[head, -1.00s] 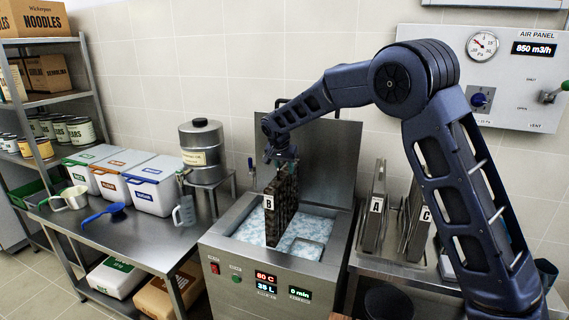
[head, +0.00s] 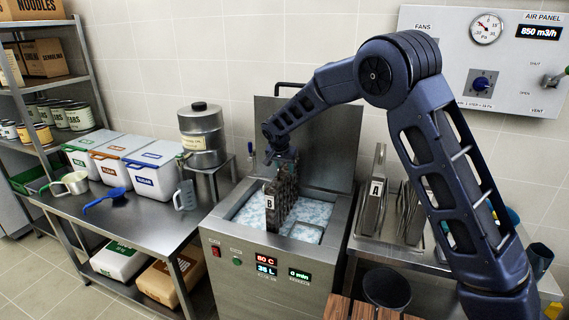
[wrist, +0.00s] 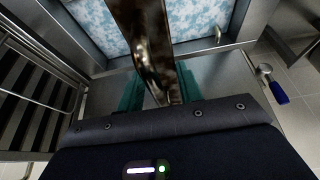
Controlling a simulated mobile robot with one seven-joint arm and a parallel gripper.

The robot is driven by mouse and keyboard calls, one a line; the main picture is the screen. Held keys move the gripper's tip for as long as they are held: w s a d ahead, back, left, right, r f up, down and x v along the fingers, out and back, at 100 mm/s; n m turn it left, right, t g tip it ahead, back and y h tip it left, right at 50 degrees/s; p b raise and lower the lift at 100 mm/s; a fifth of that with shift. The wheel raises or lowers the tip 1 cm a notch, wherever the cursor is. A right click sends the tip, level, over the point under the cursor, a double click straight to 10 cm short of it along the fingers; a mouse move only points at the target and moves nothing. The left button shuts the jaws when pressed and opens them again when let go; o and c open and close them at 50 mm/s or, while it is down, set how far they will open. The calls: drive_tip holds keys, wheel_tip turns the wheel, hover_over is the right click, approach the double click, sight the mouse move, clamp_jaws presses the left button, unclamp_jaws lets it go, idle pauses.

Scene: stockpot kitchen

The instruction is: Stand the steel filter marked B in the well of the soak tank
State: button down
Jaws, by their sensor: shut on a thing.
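The steel filter marked B (head: 283,199) is a brown-stained, upright panel with a white B label on its edge. My gripper (head: 281,156) is shut on its top edge and holds it over the soak tank (head: 262,245). In the wrist view the filter (wrist: 146,30) runs away from my gripper (wrist: 158,95) towards the foamy liquid. The tank is open, with bluish-white foam in its well (head: 312,212) and its lid raised behind. The filter's lower end is at or in the foam; I cannot tell how deep.
Filter A (head: 374,200) and more filters stand in a rack to the right of the tank. The raised lid (head: 325,135) is close behind my gripper.

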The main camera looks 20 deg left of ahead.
drive_tip(key=shift+f, duration=11.55)
drive_tip(key=c, duration=1)
unclamp_jaws()
drive_tip(key=shift+o, duration=0.7)
drive_tip(key=shift+f, duration=0.1)
drive_tip(key=v, duration=1.1)
